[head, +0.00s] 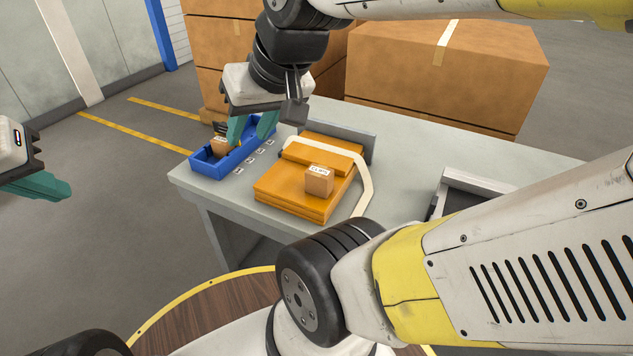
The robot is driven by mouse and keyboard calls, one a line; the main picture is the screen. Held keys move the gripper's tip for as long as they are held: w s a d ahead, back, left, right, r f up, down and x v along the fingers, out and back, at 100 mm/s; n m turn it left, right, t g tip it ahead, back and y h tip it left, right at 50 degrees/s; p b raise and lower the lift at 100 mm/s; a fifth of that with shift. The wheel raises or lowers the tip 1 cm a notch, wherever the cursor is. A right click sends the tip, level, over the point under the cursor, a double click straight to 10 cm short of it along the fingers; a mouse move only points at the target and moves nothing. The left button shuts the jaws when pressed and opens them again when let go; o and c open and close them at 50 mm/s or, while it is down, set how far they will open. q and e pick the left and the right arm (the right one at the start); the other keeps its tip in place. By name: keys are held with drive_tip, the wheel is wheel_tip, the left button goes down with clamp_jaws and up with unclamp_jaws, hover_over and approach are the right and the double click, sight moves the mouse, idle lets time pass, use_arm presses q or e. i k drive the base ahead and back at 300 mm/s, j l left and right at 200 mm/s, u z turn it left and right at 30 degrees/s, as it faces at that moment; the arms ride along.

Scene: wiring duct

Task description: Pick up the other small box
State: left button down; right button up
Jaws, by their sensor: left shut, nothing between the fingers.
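One small brown box (319,181) with a white label sits on top of the orange stack (285,190) on the table. Another small box (220,146) lies in the blue tray (204,167) at the table's left end, partly hidden by a finger. My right gripper (251,136) points down over the blue tray, its teal fingers spread apart with nothing visible between them; one finger is close beside the box in the tray, and I cannot tell if they touch. My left gripper (45,187) is shut and empty at the far left, away from the table.
A pale strap-like band (362,185) runs over the orange stack and onto the table. Small labels lie along the tray's front. A grey metal tray (459,188) stands to the right. Large cartons (440,75) stand behind the table. My arm blocks the lower right.

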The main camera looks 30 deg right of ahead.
sight(318, 179)
drive_tip(key=k+z, duration=0.2)
drive_tip(key=z, duration=0.25)
drive_tip(key=k+l+z, duration=0.1)
drive_tip(key=z, duration=0.35)
drive_tip(key=k+l+z, duration=0.15)
drive_tip(key=z, duration=0.3)
drive_tip(key=i+j+z, duration=0.15)
drive_tip(key=j, duration=0.3)
drive_tip(key=j+z, duration=0.2)
drive_tip(key=j, duration=0.2)
drive_tip(key=i+j+z, duration=0.15)
drive_tip(key=j, duration=0.35)
drive_tip(key=i, duration=0.35)
drive_tip(key=k+j, duration=0.3)
drive_tip(key=j, duration=0.2)
drive_tip(key=k+j+z, duration=0.1)
drive_tip(key=k+j, duration=0.2)
drive_tip(key=j, duration=0.15)
